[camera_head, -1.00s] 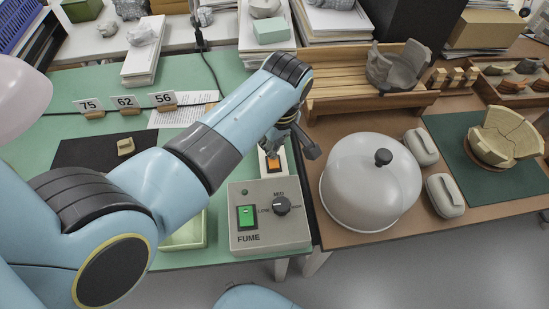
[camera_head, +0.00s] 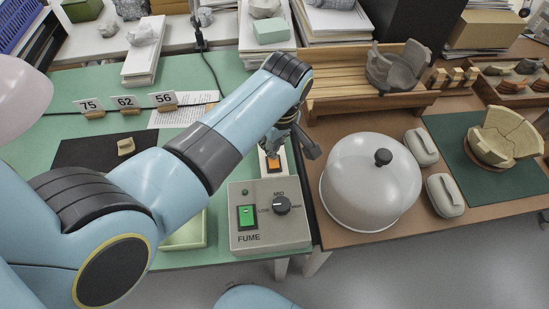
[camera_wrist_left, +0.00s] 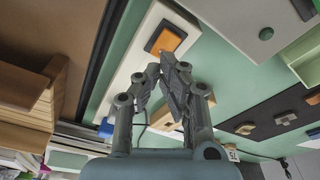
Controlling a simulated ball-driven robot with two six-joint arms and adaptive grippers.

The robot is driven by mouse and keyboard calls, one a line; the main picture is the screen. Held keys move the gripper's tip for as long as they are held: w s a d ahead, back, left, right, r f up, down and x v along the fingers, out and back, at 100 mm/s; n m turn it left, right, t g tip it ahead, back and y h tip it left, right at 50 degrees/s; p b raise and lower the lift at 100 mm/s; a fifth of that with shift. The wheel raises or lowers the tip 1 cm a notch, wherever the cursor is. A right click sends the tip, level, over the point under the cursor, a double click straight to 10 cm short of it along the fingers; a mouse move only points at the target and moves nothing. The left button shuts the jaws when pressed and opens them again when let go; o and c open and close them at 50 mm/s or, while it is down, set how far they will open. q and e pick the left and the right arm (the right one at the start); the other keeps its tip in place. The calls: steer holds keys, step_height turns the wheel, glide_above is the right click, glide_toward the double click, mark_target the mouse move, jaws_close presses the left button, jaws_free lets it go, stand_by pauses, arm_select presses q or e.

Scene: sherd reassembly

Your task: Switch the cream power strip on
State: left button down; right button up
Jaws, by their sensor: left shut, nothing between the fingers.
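The cream power strip (camera_head: 264,168) lies on the green mat near the fume box, partly hidden by my left gripper. Its orange switch (camera_head: 274,166) shows just below the gripper. In the left wrist view the strip (camera_wrist_left: 136,58) runs diagonally, with the orange switch (camera_wrist_left: 166,39) near its upper end. My left gripper (camera_head: 275,153) is shut and empty, its tips close to the switch. In the left wrist view the fingertips (camera_wrist_left: 165,62) lie just short of the switch. I cannot tell whether they touch the strip. My right gripper is not in view.
The grey fume control box (camera_head: 268,230), with a green rocker and a dial, stands directly in front of the strip. A translucent dome (camera_head: 358,185) with a dark knob stands to the right. A wooden rack (camera_head: 345,100) is behind it.

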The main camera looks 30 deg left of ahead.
arm_select(q)
steer(key=shift+f+b, duration=0.8)
steer(key=shift+f, duration=0.5)
stand_by(0.6)
steer(key=shift+s, duration=0.1)
step_height(320, 180, up, 7)
steer(key=p, duration=0.8)
steer(key=shift+r, duration=0.15)
stand_by(0.3)
